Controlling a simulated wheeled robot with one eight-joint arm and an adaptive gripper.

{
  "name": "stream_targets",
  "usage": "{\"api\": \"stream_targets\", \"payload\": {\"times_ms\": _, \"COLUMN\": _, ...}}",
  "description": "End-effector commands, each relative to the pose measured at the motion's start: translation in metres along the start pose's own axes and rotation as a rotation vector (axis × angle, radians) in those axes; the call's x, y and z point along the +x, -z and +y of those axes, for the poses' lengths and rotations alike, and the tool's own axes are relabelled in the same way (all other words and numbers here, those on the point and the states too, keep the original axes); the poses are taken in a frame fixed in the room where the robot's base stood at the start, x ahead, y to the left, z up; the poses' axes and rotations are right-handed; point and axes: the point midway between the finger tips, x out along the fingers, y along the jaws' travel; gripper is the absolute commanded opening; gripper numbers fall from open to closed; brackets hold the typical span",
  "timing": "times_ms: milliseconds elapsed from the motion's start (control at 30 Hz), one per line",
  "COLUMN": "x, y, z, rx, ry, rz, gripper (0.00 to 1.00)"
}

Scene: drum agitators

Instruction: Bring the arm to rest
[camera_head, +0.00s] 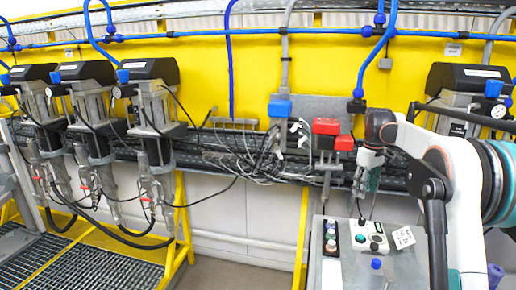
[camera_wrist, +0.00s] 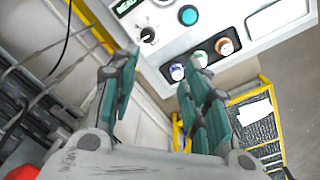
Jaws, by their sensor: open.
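My white arm (camera_head: 412,140) reaches in from the right in the head view and bends down at its dark wrist. My gripper (camera_head: 362,188) hangs above the control panel, small and partly hard to make out there. In the wrist view my gripper (camera_wrist: 160,68) shows two teal-padded fingers spread wide apart with nothing between them. The fingers are apart from the panel's buttons.
A control box (camera_head: 370,237) with a teal button sits on a grey console (camera_head: 338,270), beside a row of buttons (camera_head: 331,238). Agitator motors (camera_head: 150,72) line the left; another motor (camera_head: 470,82) stands behind my arm. Blue pipes and loose cables cross the yellow wall.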

Motion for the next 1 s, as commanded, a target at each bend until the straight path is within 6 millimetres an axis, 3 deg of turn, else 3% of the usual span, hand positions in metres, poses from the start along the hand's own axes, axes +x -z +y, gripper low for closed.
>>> {"api": "stream_targets", "payload": {"times_ms": 200, "x": -0.033, "y": -0.019, "z": -0.056, "rx": 0.064, "ry": -0.048, "rz": 0.063, "gripper": 0.42}}
{"api": "stream_targets", "payload": {"times_ms": 500, "x": -0.058, "y": -0.061, "z": -0.136, "rx": 0.156, "ry": -0.099, "rz": 0.161, "gripper": 0.42}}
{"api": "stream_targets", "payload": {"times_ms": 767, "x": -0.057, "y": -0.111, "z": -0.206, "rx": 0.235, "ry": -0.129, "rz": 0.254, "gripper": 0.42}}
{"api": "stream_targets", "payload": {"times_ms": 1000, "x": -0.035, "y": -0.164, "z": -0.267, "rx": 0.308, "ry": -0.143, "rz": 0.345, "gripper": 0.42}}
